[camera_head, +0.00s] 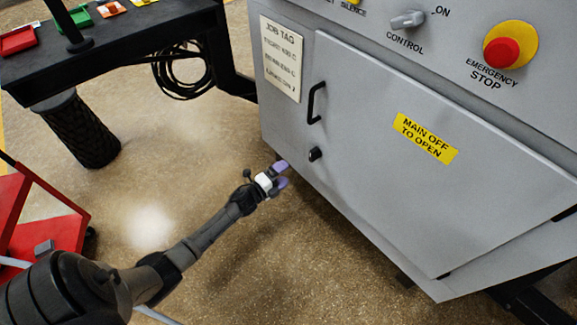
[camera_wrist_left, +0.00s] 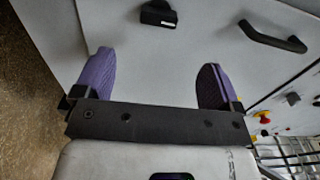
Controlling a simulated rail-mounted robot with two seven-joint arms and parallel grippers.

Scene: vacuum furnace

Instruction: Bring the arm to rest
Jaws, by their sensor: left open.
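My left arm (camera_head: 205,240) reaches in from the lower left of the head view. My left gripper (camera_head: 282,174) is in front of the lower left part of the grey furnace cabinet (camera_head: 340,190), below the door's black latch (camera_head: 315,154). Its two purple fingers are apart, with nothing between them. In the left wrist view the open gripper (camera_wrist_left: 155,80) faces the grey cabinet panel, with the latch (camera_wrist_left: 158,14) and the black door handle (camera_wrist_left: 272,37) beyond the fingertips. I cannot tell whether the fingers touch the cabinet. My right gripper is not in view.
The cabinet carries a control knob (camera_head: 407,19) and a red emergency stop button (camera_head: 502,52). A black table (camera_head: 130,38) with small coloured trays stands at the upper left. A red cart (camera_head: 45,215) is at the left edge. The floor between is clear.

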